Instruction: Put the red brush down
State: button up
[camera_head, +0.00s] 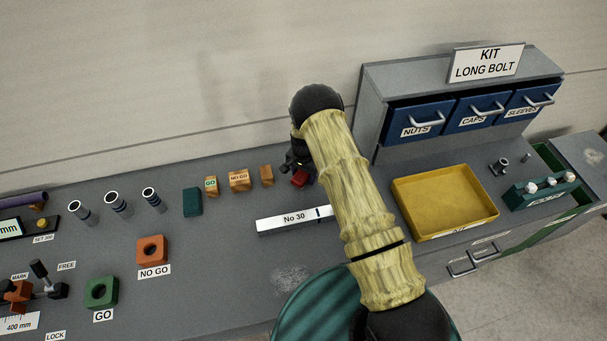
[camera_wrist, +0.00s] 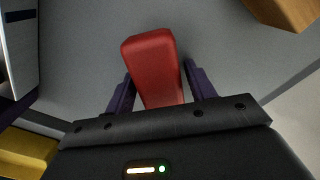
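The red brush (camera_wrist: 152,62) shows in the wrist view as a red block with rounded edges, between the two dark fingers of my gripper (camera_wrist: 160,92). In the head view only a small red part of the brush (camera_head: 300,178) shows, just below my gripper (camera_head: 297,163), low over the back of the grey bench. My arm hides the rest. I cannot tell whether the brush touches the bench.
The wooden blocks (camera_head: 239,180) stand just left of my gripper. The white "No 30" bar (camera_head: 294,220) lies in front. A yellow tray (camera_head: 462,227) and the blue-drawer cabinet (camera_head: 372,98) are to the right. Bare bench shows between the NO GO block (camera_head: 141,254) and the bar.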

jog(key=shift+o, duration=0.4)
jog(key=shift+r, duration=0.4)
notch_tip(320, 180, up, 12)
jog(key=b, duration=0.4)
jog(key=shift+f, duration=0.25)
jog(key=shift+s, duration=0.1)
